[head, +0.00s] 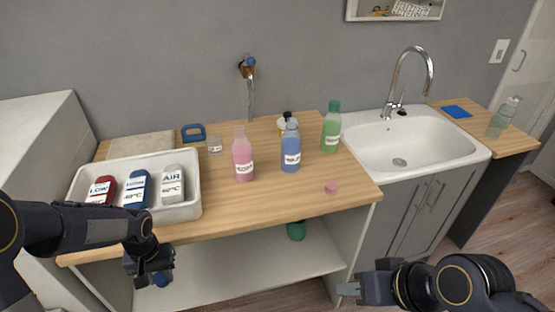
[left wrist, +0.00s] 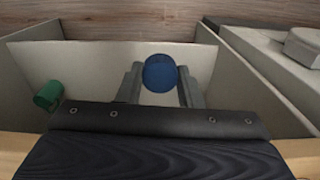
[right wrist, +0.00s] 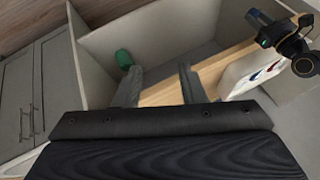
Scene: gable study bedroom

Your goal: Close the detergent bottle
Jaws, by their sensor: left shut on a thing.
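A pink detergent bottle (head: 243,162) stands upright on the wooden counter; whether its mouth is covered is too small to tell. A blue bottle (head: 291,150) and a green bottle (head: 331,130) with a green top stand to its right. A small pink cap-like disc (head: 331,188) lies near the counter's front edge. My left gripper (head: 152,274) is in front of the counter, below its top, shut on a blue round thing (left wrist: 160,73), which shows between its fingers. My right gripper (head: 348,289) is open and empty, low in front of the cabinet; its fingers show apart in the right wrist view (right wrist: 158,88).
A glass (head: 215,145) and a blue-handled item (head: 193,133) stand behind. A sink (head: 420,155) is at right. A green object (head: 296,231) is on the lower shelf (head: 240,275).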

